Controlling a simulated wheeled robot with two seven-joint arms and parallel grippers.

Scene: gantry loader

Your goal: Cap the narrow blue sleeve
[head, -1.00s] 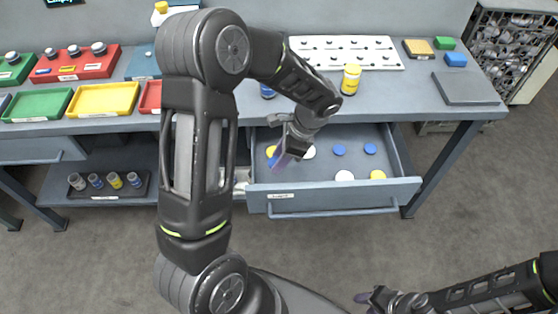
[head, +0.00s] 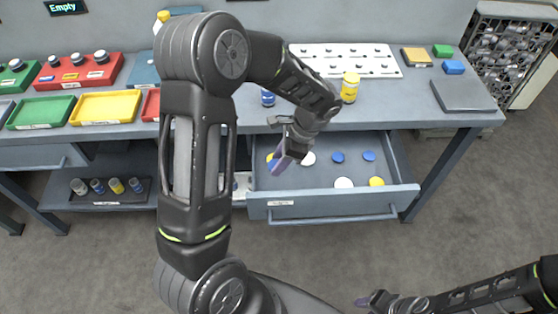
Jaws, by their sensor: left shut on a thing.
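A blue sleeve (head: 267,97) with a pale label stands on the bench, partly hidden behind my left arm. A wider yellow sleeve (head: 350,87) stands to its right. The open drawer (head: 330,207) below holds loose blue caps (head: 338,157), white caps (head: 343,183) and yellow caps (head: 377,182). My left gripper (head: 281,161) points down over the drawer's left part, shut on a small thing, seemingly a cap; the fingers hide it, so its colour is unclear. My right gripper (head: 366,301) is low at the bottom, away from the bench; its jaws are too small to read.
A white perforated rack (head: 345,60) lies at the back of the bench. Red, green and yellow trays (head: 105,103) stand at left. A grey plate (head: 463,95) lies at right. A lower shelf tray (head: 105,195) holds several small jars. The drawer juts out toward me.

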